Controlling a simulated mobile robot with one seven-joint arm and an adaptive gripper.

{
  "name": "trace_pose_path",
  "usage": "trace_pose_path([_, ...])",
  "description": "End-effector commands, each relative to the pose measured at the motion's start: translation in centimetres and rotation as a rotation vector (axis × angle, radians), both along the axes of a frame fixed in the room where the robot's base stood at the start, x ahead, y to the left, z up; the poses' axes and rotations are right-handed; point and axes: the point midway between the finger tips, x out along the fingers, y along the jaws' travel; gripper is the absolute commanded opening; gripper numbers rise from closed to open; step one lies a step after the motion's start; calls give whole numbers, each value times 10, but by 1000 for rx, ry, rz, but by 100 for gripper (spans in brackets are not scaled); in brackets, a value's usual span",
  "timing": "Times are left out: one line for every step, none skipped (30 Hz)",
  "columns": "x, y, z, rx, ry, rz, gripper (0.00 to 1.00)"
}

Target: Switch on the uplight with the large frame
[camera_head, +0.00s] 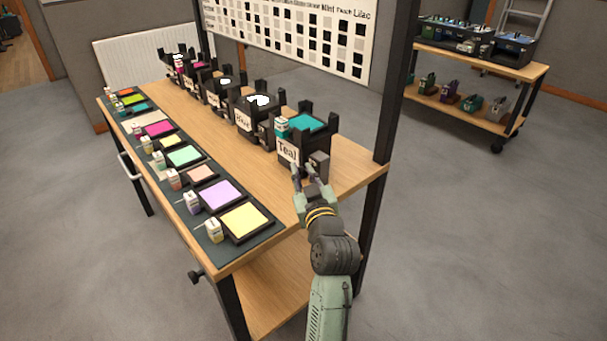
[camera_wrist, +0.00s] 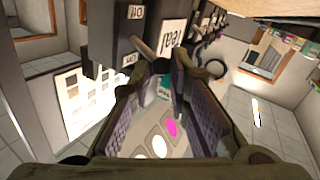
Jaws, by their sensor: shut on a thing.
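A black uplight labelled "Teal" (camera_head: 288,149) stands at the near end of a row on the bench, with a teal gel in its top frame (camera_head: 310,121). A small dark grey box (camera_head: 320,163) sits at its right front. In the wrist view its Teal label (camera_wrist: 174,34) is next to small "Off" (camera_wrist: 137,12) and "On" (camera_wrist: 129,59) labels. My gripper (camera_head: 304,168) is at the front of this uplight, its fingers (camera_wrist: 165,62) shut on its small control. The fingers mostly hide the control, and its setting cannot be told.
A "Blue" uplight (camera_head: 243,121) and several others stand behind along the bench (camera_head: 340,178). A dark mat (camera_head: 263,233) with coloured gels and small cartons lies to the left. A black post (camera_head: 396,85) rises close to the right of my gripper.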

Motion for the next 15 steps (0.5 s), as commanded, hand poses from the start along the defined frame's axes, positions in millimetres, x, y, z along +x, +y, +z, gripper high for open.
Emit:
trace_pose_path([0,2,0,3,4,4,0])
trace_pose_path([0,2,1,7,7,4,0])
trace_pose_path([0,2,3,14,13,4,0])
trace_pose_path([0,1,4,24,22,5,0])
trace_pose_path([1,1,5,33,30,5,0])
trace_pose_path([1,1,5,43,40,5,0])
trace_pose_path([1,1,4,48,44,5,0])
trace_pose_path([1,1,3,51,46,4,0])
trace_pose_path([1,1,2,51,45,5,0])
trace_pose_path([1,1,2,51,45,5,0])
trace_pose_path([1,1,2,51,45,5,0])
trace_pose_path([1,1,2,52,44,5,0])
trace_pose_path([1,1,2,51,44,5,0])
trace_pose_path([1,1,2,51,44,5,17])
trace_pose_path([1,1,2,51,44,5,20])
